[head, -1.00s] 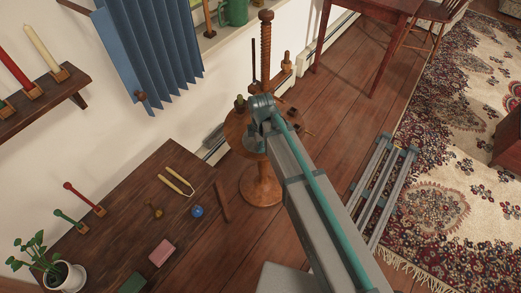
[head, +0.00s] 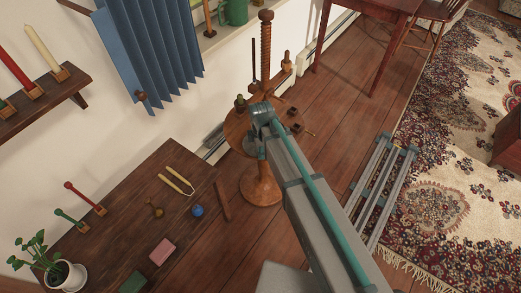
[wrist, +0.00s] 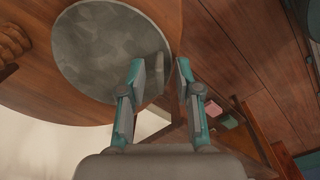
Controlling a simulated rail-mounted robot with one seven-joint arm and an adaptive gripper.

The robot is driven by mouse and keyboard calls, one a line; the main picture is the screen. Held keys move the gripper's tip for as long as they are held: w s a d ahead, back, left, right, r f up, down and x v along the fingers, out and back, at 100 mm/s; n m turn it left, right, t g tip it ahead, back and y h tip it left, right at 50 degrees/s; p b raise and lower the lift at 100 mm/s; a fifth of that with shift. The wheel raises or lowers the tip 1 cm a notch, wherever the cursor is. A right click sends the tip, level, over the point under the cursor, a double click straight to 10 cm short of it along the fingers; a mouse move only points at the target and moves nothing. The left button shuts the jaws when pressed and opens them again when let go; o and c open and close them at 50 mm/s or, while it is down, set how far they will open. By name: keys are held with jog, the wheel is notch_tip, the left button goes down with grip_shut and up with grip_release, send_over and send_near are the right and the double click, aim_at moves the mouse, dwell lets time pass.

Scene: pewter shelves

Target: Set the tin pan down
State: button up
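In the wrist view, the tin pan (wrist: 105,52) is a round, dull grey disc lying over the brown round wooden tabletop (wrist: 40,112). A short grey tab (wrist: 157,76) stands at its right edge. My gripper (wrist: 160,66) has its two teal and grey fingers apart, one on each side of the tab. The left finger is close to the tab, and a gap shows toward the right finger. Whether the pan's underside rests fully on the wood cannot be told.
A wooden screw post (head: 266,50) rises from the stand, with small pegs and dark blocks around it. A dark wooden table (head: 135,215) at lower left holds a blue ball (head: 197,211), a pink block (head: 162,251) and a potted plant (head: 65,275). A slatted rack (head: 385,190) is on the right.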

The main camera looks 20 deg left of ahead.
jog(key=shift+r, duration=0.15)
notch_tip(320, 180, up, 12)
jog(key=s+d+f+m+g, duration=0.1)
jog(key=s+d+f+m, duration=0.3)
jog(key=d+f, duration=0.4)
jog(key=s+d+f+m+g+h, duration=0.1)
jog(key=s+d+f+m, duration=0.2)
jog(key=d+f, duration=0.4)
jog(key=s+d+f+m+g, duration=0.1)
jog(key=s+d+f+m, duration=0.3)
jog(key=d+f, duration=0.4)
jog(key=s+d+f+m+g, duration=0.1)
jog(key=s+d+f+m, duration=0.2)
jog(key=s, duration=0.5)
jog(key=s+d+f+m+g, duration=0.1)
jog(key=s+d+f+m, duration=0.3)
jog(key=s, duration=0.4)
jog(key=s+d+f+m+g+y, duration=0.1)
jog(key=s+d+f+m, duration=0.3)
jog(key=s, duration=0.4)
jog(key=shift+s+d+m+g, duration=0.25)
jog(key=shift+d+m+g, duration=0.25)
jog(key=shift+d, duration=0.55)
jog(key=shift+f, duration=0.1)
